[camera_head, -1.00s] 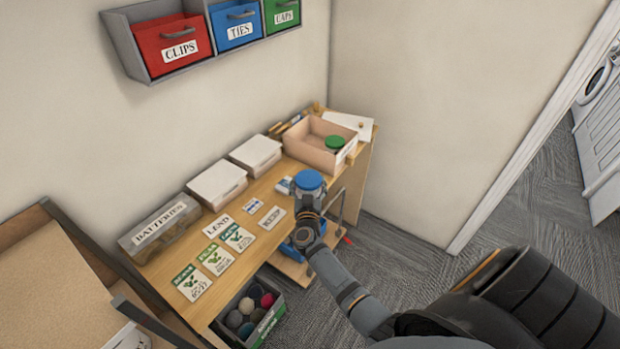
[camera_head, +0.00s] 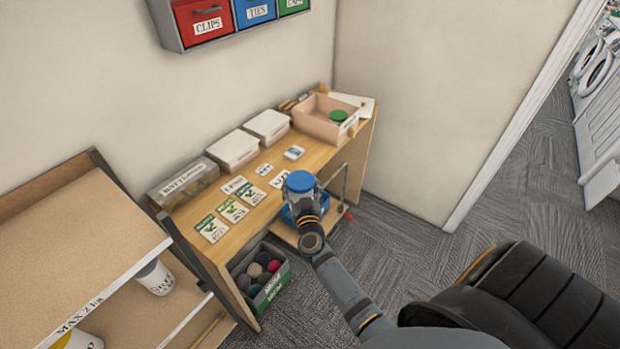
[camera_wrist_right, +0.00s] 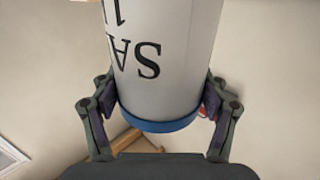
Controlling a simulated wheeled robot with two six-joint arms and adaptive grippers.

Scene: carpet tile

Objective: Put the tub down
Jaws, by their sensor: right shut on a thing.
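The tub has a blue lid (camera_head: 300,182) and shows in the head view at the front edge of the wooden desk (camera_head: 262,210). In the right wrist view it is a pale tub (camera_wrist_right: 165,60) with large dark letters, upside down in that picture, and the blue rim at the bottom. My right gripper (camera_head: 305,203) is shut on the tub, with a finger on each side of it. The gripper and arm hide the tub's lower part in the head view. My left gripper is not in view.
Seed packets (camera_head: 212,228), white boxes (camera_head: 233,148) and a pinkish tray (camera_head: 312,121) with a green-lidded tub (camera_head: 338,116) stand on the desk. A shelf unit (camera_head: 80,235) stands at left. A crate of balls (camera_head: 262,277) is below. Carpet (camera_head: 405,215) is open at right.

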